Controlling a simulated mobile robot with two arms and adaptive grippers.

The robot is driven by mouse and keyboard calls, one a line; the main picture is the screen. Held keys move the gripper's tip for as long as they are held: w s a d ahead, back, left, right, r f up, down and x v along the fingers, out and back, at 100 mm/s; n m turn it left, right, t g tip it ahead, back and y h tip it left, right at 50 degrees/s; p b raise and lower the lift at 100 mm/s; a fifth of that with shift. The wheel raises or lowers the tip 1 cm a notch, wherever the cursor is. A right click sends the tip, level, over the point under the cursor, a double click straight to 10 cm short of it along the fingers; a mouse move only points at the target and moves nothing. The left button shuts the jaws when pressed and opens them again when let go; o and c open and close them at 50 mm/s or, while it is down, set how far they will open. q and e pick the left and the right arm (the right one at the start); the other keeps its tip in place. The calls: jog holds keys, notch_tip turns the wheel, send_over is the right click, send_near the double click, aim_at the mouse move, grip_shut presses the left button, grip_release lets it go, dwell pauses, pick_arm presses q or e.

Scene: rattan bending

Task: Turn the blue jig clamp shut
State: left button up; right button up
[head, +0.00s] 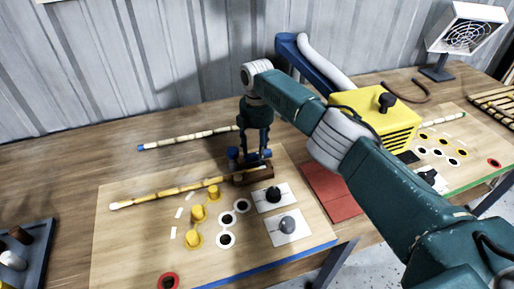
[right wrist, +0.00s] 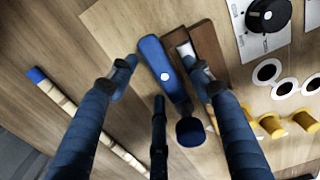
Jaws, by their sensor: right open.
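The blue jig clamp (right wrist: 152,55) is a flat blue lever with a white dot and a round blue knob (right wrist: 190,132) at one end. It sits beside a brown wooden block (right wrist: 208,45), which also shows in the head view (head: 257,177). My right gripper (right wrist: 161,72) points down over the clamp. Its fingers are open, one on each side of the blue lever, and I see no clear grip on it. In the head view the gripper (head: 256,151) partly hides the clamp (head: 233,154). My left gripper is not in view.
A yellow rattan pole (head: 160,192) runs left from the block on the board. A pale blue-tipped pole (head: 185,140) lies behind. A yellow machine (head: 365,115) and red mat (head: 328,192) are at right.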

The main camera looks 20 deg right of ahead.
jog(key=shift+f, duration=0.2)
jog(key=shift+c, duration=0.5)
jog(key=c, duration=1.1)
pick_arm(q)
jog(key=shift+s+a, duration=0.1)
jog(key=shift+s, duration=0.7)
